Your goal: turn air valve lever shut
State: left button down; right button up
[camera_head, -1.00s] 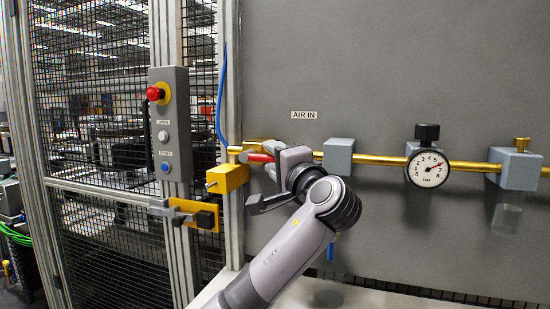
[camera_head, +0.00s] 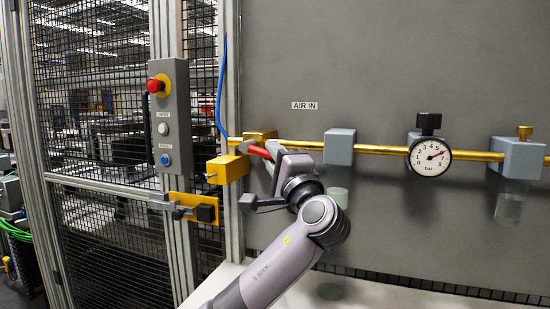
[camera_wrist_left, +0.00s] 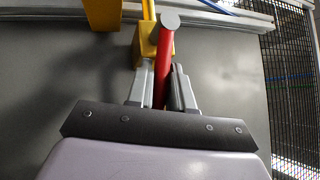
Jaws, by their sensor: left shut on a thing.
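The air valve lever (camera_head: 257,152) is red and sits at the left end of the brass pipe, by the valve body (camera_head: 259,135). My left gripper (camera_head: 272,158) is at the lever, its arm rising from below. In the left wrist view the red lever (camera_wrist_left: 165,62) runs between the two grey fingers (camera_wrist_left: 163,92), which are shut on it. The lever ends in a grey round tip, with the yellow-brass valve body (camera_wrist_left: 148,42) behind it. In the head view my gripper hides part of the lever. My right gripper is not in view.
A brass pipe (camera_head: 380,149) runs right along the grey panel through grey blocks to a pressure gauge (camera_head: 430,158). A yellow block (camera_head: 228,168) and latch (camera_head: 195,208) sit just left of the valve. A button box (camera_head: 172,125) hangs on the fence post.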

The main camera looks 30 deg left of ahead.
pick_arm(q)
jog(key=a+f+m+t+h+b, duration=0.2)
jog(key=m+t+h, duration=0.5)
jog(key=m, duration=0.7)
jog(key=s+a+f+m+t+h+b, duration=0.1)
jog(key=a+f+m+t+h+b, duration=0.2)
jog(key=m+t+h+b, duration=0.4)
jog(key=shift+s+a+f+m+t+h, duration=0.15)
jog(key=shift+a+m+t+h, duration=0.4)
jog(key=shift+m+h, duration=2.1)
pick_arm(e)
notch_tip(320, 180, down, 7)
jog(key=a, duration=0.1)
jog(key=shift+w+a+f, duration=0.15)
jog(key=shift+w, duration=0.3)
pick_arm(q)
jog(key=shift+m+y, duration=0.75)
jog(key=shift+m, duration=0.5)
jog(key=c, duration=1.1)
grip_release()
jog(key=shift+s, duration=0.1)
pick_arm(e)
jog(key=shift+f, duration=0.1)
pick_arm(q)
jog(key=shift+b, duration=0.3)
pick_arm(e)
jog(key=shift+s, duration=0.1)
